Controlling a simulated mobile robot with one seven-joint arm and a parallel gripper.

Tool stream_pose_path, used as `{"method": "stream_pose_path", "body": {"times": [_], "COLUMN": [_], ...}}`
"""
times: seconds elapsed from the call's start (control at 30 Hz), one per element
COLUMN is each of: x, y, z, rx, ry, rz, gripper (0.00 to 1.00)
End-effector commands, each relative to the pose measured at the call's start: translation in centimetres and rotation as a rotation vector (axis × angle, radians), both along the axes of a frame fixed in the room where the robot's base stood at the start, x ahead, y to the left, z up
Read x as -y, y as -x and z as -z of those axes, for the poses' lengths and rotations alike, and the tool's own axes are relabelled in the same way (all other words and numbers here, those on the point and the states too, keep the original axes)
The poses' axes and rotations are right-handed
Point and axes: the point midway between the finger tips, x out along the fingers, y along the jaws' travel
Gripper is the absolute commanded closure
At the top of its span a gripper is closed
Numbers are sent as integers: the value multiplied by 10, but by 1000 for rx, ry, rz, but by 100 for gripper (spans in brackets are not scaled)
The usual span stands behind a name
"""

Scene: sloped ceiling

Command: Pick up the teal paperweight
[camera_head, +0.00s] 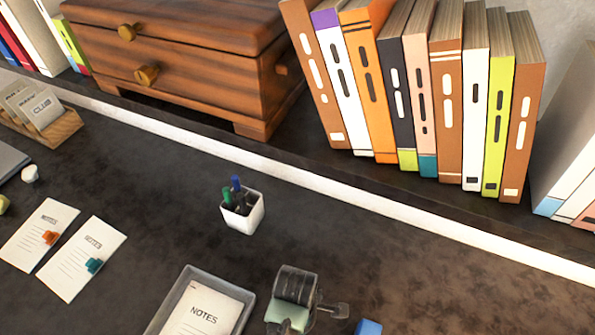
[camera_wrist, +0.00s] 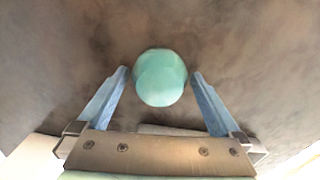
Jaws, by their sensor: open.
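The teal paperweight (camera_wrist: 160,84) is a smooth rounded piece in the wrist view, lying on the dark mottled desk surface. My gripper (camera_wrist: 161,73) is open, with one blue finger on each side of the paperweight in the picture. A gap shows between the paperweight and each finger, and I cannot tell its height above the desk.
Two notes sheets (camera_head: 40,233) lie at left. Books (camera_head: 447,100) and a wooden chest (camera_head: 190,65) stand at the back. The desk at right is clear.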

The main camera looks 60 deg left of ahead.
Motion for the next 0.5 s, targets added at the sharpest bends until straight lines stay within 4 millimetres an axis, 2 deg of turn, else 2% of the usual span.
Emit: {"method": "stream_pose_path", "body": {"times": [0.17, 0.2, 0.5], "x": [0, 0, 0], "y": [0, 0, 0], "z": [0, 0, 0], "rx": [1, 1, 1], "ry": [-1, -1, -1], "rz": [1, 1, 1], "gripper": [0, 4, 58]}}
